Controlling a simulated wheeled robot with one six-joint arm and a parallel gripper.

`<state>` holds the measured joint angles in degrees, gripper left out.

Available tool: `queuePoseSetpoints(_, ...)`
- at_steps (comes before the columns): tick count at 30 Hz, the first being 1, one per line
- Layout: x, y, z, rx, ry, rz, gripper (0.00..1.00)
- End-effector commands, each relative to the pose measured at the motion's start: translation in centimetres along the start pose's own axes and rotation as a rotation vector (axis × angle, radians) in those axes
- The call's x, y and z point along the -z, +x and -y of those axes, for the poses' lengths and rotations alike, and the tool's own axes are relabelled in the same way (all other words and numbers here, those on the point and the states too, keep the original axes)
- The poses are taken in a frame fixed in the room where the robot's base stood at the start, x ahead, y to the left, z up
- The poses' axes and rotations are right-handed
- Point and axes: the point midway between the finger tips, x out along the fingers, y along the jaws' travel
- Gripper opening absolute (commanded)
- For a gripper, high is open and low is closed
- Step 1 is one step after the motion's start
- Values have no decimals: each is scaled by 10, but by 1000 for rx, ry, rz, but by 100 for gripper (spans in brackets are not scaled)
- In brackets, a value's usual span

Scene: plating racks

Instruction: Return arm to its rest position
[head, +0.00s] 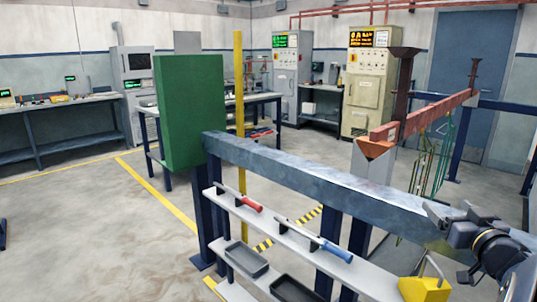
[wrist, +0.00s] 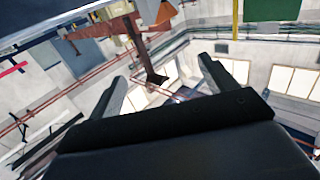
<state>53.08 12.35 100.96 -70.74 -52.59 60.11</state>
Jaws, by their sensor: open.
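My gripper (head: 447,216) is at the lower right of the head view, close to the right end of the grey-blue beam. My arm runs off the right edge of the picture. In the wrist view my gripper (wrist: 164,70) has its two fingers spread wide apart, with nothing between them. The wrist view looks out across the room, tilted, toward the walls and bright panels. I cannot tell from these views how far the gripper is from the beam.
A yellow block (head: 424,289) is near my arm. A green box (head: 190,110) stands at the left end. Open floor lies left.

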Motion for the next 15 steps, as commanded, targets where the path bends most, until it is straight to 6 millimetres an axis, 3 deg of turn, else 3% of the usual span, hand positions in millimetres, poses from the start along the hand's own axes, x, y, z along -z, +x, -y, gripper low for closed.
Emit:
queuePoseSetpoints(1,15,0,0,0,-4,-3,80)
queuePoseSetpoints(7,51,1,2,4,-1,-1,80)
queuePoseSetpoints(15,18,35,41,120,5,3,80)
